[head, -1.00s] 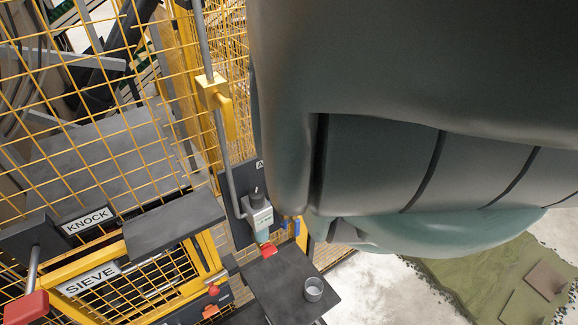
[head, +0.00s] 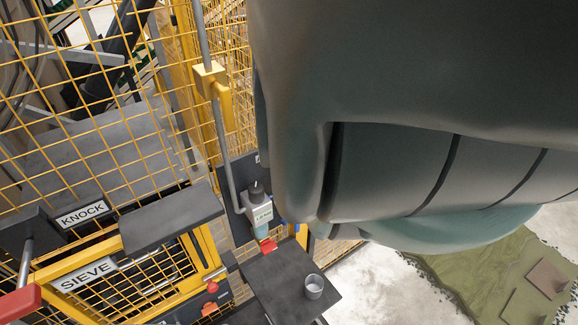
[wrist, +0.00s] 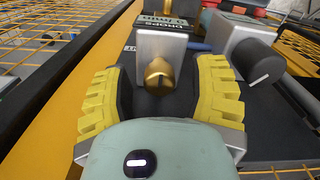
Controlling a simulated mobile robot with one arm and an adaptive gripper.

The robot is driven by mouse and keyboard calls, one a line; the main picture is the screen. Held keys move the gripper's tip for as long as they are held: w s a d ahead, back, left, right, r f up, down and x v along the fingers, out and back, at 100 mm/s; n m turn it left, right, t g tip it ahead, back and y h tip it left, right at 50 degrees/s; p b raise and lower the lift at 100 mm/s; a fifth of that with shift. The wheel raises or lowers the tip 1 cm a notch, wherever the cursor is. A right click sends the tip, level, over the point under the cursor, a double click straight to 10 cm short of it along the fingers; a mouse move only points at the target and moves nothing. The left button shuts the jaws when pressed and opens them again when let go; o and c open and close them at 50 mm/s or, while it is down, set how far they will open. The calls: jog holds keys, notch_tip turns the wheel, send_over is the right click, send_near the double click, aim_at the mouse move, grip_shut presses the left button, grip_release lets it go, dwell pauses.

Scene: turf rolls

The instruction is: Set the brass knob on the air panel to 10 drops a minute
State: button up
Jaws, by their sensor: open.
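The brass knob (wrist: 158,76) shows in the wrist view on the front of a grey metal block, below a label (wrist: 160,22) that reads "DROPS /MIN". My gripper (wrist: 160,100) has its yellow ribbed fingers open, one on each side of the knob, with a gap visible on both sides. The knob's setting cannot be read. In the head view the air panel (head: 238,203) is a dark plate on the fence post, carrying a grey and teal unit (head: 260,212). My arm hides the panel's right part, the knob and my gripper there.
A black knob (wrist: 258,62) on a grey block sits close to the right finger. In the head view, a dark shelf (head: 285,275) with a small cup (head: 314,287) lies below the panel. Yellow mesh fencing (head: 100,90) and the SIEVE sign (head: 85,273) are at left.

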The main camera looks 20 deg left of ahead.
grip_shut()
dwell(0.6)
